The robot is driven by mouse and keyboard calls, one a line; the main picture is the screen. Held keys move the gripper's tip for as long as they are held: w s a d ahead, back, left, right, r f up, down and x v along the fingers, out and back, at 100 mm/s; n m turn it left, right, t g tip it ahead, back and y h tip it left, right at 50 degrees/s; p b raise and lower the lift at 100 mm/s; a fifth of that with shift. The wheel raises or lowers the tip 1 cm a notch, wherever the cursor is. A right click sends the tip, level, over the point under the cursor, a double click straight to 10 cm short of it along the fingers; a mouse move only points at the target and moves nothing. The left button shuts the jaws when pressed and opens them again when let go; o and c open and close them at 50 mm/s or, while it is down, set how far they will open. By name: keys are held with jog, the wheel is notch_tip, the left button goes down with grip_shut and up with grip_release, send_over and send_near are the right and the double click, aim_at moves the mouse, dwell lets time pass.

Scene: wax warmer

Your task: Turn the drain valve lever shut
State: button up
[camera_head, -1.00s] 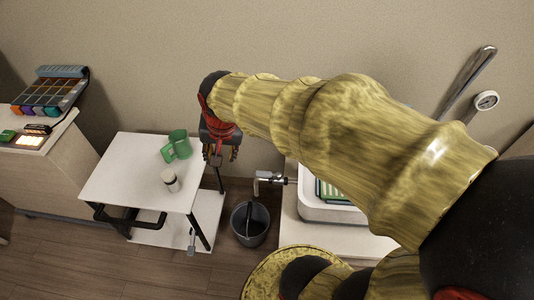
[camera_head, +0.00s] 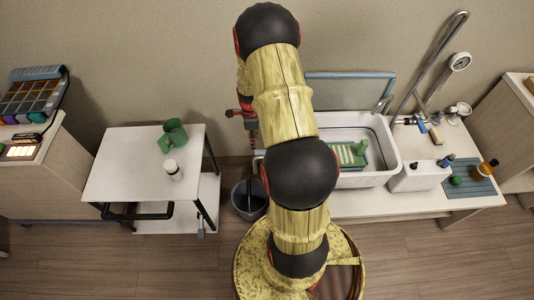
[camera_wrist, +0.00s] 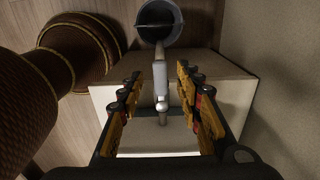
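The drain valve with its silver spout (camera_wrist: 160,80) shows in the wrist view, running from the white stand toward the bucket. A small rounded metal piece (camera_wrist: 162,104) lies at its near end; I cannot tell for sure whether this is the lever or how it is turned. My gripper (camera_wrist: 161,90) is open, its two fingers left and right of the spout with clear gaps on both sides. In the head view my gripper (camera_head: 246,124) is partly hidden by my arm, left of the sink, and the valve is mostly hidden.
A dark bucket (camera_head: 250,208) stands on the floor below the spout. The white sink (camera_head: 372,177) holds a green and white rack (camera_head: 350,152). The wall is close behind.

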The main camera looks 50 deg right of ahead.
jog(key=shift+f+b, duration=2.65)
jog(key=shift+f, duration=1.4)
jog(key=shift+f, duration=0.25)
jog(key=shift+c, duration=0.2)
jog(key=c, duration=0.7)
grip_shut()
